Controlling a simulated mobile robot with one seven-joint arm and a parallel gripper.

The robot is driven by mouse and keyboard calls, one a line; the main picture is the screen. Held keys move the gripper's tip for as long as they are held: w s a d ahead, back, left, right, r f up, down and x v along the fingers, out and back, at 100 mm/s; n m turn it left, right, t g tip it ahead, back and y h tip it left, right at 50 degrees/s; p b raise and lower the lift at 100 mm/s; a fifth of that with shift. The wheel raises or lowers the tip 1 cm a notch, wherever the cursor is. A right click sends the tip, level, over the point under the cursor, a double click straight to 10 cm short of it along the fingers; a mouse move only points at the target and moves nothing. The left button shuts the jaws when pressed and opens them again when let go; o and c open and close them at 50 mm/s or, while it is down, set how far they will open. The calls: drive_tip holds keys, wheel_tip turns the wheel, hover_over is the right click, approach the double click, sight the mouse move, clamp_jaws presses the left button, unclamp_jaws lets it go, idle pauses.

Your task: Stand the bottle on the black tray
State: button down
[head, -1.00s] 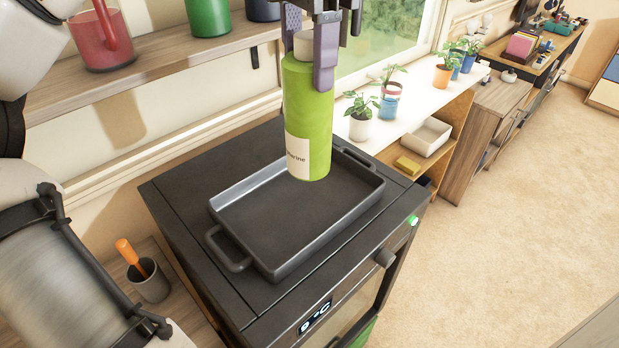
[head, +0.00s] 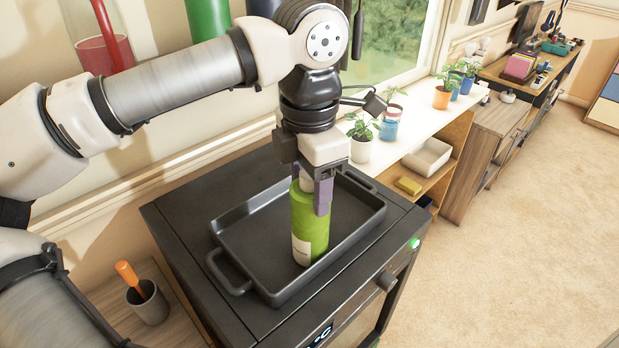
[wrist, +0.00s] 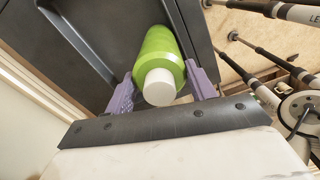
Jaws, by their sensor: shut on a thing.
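The green bottle (head: 310,234) with a white cap and a white label is upright over the right part of the black tray (head: 240,262). Its base appears to be at the tray's floor, though I cannot tell for sure that it touches. My gripper (head: 321,196) is shut on the bottle's upper part from above, with a purple finger showing at its side. In the wrist view the bottle (wrist: 161,60) and its white cap lie between both purple fingers. The cap is mostly hidden by my gripper in the head view.
The tray rests on a black oven (head: 180,225). A grey cup (head: 148,303) with an orange-handled thing stands at lower left. Potted plants (head: 360,140) line the white shelf on the right. A red glass and a green container are at upper left.

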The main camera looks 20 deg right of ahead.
drive_tip(key=shift+f+b, duration=0.2)
drive_tip(key=shift+b, duration=0.1)
drive_tip(key=c, duration=0.5)
unclamp_jaws()
drive_tip(key=shift+r, duration=0.1)
wheel_tip(320, 180, up, 12)
drive_tip(key=shift+r+b, duration=0.2)
drive_tip(key=shift+b, duration=0.25)
drive_tip(key=shift+s+f, duration=0.1)
